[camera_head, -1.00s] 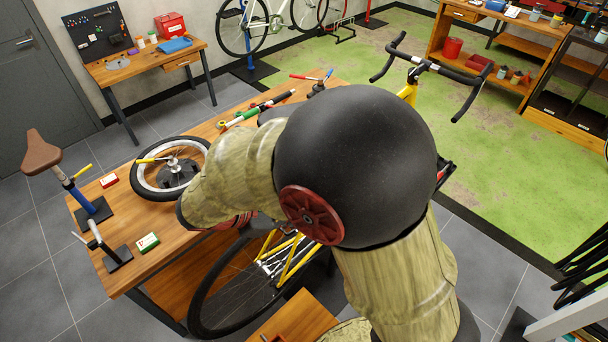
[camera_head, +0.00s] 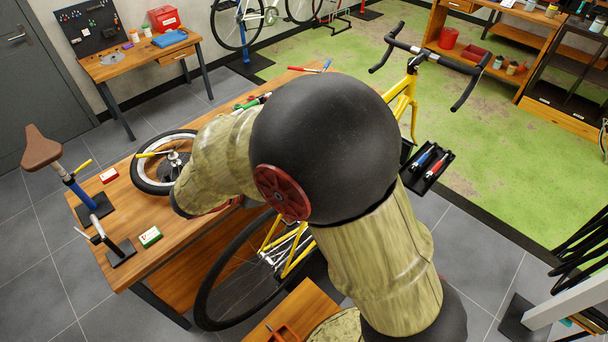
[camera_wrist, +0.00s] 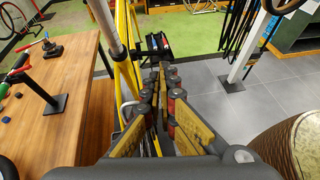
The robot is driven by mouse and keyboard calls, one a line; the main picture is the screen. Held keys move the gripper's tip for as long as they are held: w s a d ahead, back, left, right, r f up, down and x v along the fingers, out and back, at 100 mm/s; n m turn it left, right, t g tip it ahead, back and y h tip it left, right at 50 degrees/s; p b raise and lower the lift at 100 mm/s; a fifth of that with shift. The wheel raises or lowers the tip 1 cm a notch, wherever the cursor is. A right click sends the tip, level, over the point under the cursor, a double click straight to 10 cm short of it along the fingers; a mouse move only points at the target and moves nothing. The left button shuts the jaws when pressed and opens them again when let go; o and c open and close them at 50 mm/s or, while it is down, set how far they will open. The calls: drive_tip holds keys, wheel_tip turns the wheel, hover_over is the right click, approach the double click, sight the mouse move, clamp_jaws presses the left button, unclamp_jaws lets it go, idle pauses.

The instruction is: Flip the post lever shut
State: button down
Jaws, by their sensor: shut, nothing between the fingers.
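A blue post (camera_head: 74,190) stands on a dark base on the workbench at the left of the head view. It carries a brown saddle (camera_head: 40,147). A yellow lever (camera_head: 83,164) sticks out from the post, angled up to the right. Another yellow lever (camera_head: 151,154) lies over the spoked wheel. My gripper (camera_wrist: 162,68) is shut and empty in the wrist view, in front of the yellow bike's tubes. In the head view my arm hides it. I cannot make out the saddle post's lever in the wrist view.
The yellow bike (camera_head: 410,90) stands beside the workbench (camera_head: 185,240). A small stand (camera_head: 118,252) and a green-and-white box (camera_head: 150,236) are near the bench's front left. A black tool tray (camera_head: 425,165) is beyond my arm.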

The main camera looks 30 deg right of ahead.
drive_tip(key=x, duration=1.2)
drive_tip(key=shift+b, duration=0.3)
drive_tip(key=shift+w+d, duration=0.1)
drive_tip(key=shift+d, duration=0.1)
